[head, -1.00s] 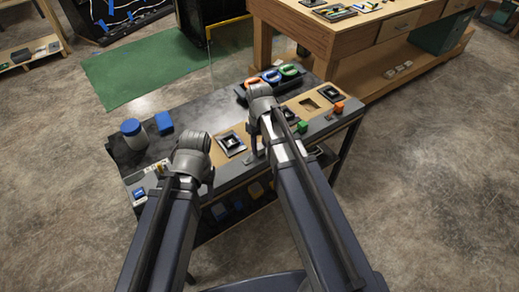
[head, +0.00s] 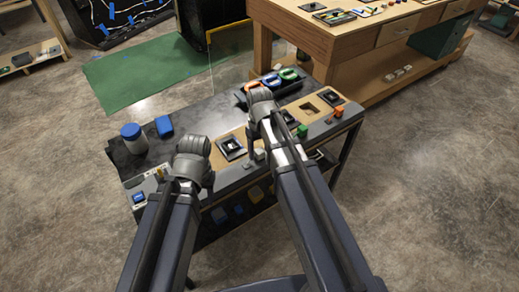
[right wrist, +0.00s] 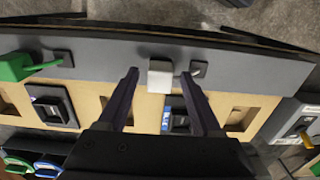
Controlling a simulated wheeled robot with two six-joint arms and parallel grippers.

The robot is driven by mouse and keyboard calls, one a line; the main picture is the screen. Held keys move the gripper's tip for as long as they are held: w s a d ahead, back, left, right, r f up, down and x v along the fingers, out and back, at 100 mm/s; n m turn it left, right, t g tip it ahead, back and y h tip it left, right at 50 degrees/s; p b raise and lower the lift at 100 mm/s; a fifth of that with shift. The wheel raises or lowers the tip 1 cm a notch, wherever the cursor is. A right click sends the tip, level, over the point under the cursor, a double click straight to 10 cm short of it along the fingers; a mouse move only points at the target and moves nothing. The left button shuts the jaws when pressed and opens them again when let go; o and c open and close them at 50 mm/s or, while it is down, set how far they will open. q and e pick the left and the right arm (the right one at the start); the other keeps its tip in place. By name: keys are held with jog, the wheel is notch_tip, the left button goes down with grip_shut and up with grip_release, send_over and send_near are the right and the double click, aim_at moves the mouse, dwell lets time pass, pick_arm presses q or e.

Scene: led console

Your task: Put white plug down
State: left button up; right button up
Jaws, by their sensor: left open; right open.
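The white plug (right wrist: 160,75) is a small pale block on the grey front strip of the console. In the right wrist view it stands between the two spread fingertips of my right gripper, with a gap on each side. In the head view it shows as a small light block (head: 260,155) at the console's front edge. My right gripper (head: 264,138) is open over the console there. My left gripper (head: 192,168) is open and empty over the console's left part. A small dark socket plate (right wrist: 198,69) with a pale lead lies just beside the white plug.
A green plug (head: 302,131) and an orange plug (head: 338,112) sit along the same front strip. Coloured rings (head: 272,80) lie at the console's back. A wooden workbench (head: 330,40) is behind.

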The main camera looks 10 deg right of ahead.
aim_at(260, 150)
notch_tip(260, 150, up, 12)
jog(key=p, duration=1.2)
jog(key=s+a+h, duration=0.1)
jog(key=s+a, duration=0.8)
jog(key=s, duration=0.4)
jog(key=shift+s+r, duration=0.2)
jog(key=shift+s, duration=0.2)
